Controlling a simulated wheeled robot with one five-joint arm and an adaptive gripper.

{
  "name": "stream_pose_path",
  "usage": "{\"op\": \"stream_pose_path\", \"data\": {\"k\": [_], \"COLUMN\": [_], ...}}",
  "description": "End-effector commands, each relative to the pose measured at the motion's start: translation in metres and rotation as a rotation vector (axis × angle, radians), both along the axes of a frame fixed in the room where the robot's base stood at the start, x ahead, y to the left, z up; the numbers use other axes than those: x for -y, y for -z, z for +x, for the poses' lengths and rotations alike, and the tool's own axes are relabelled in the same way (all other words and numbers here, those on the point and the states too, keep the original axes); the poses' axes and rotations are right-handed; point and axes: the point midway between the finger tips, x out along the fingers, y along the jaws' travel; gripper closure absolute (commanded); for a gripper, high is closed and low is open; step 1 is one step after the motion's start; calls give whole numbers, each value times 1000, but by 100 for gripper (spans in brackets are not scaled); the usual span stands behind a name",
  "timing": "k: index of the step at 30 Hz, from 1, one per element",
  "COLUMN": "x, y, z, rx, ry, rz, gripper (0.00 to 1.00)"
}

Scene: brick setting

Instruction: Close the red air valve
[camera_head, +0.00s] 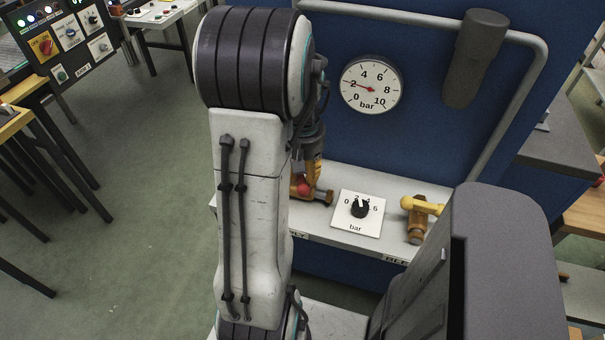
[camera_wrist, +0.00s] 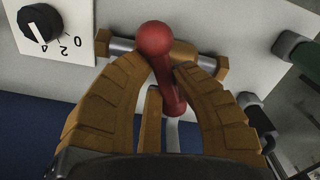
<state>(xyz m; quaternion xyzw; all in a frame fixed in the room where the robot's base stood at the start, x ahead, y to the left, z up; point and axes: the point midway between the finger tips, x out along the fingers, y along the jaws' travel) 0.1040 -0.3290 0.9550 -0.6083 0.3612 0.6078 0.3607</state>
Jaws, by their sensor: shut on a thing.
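The red air valve (camera_wrist: 172,95) has a red lever with a round ball knob at its upper end in the wrist view. Its brass and metal pipe body (camera_wrist: 200,58) runs sideways behind the lever. In the picture the lever lies across the pipe. My gripper (camera_wrist: 160,66) has its two ochre fingers on either side of the lever, just below the knob, and is shut on it. In the head view the red valve (camera_head: 304,188) shows only in part, behind my arm, with my gripper (camera_head: 314,188) over it.
A black pressure knob (camera_head: 360,208) on a white scale plate stands right of the red valve. A yellow-handled valve (camera_head: 419,207) is further right. A gauge (camera_head: 371,85) on the blue panel reads about 2 bar. A grey bench (camera_head: 335,235) bears the fittings.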

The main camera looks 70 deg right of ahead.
Motion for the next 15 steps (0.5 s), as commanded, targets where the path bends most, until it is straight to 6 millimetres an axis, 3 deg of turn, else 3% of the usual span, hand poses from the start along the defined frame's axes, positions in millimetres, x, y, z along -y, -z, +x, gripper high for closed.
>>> {"op": "stream_pose_path", "data": {"k": [15], "x": [-3], "y": [2], "z": [-1], "rx": [-1], "ry": [390], "rz": [4], "gripper": [100]}}
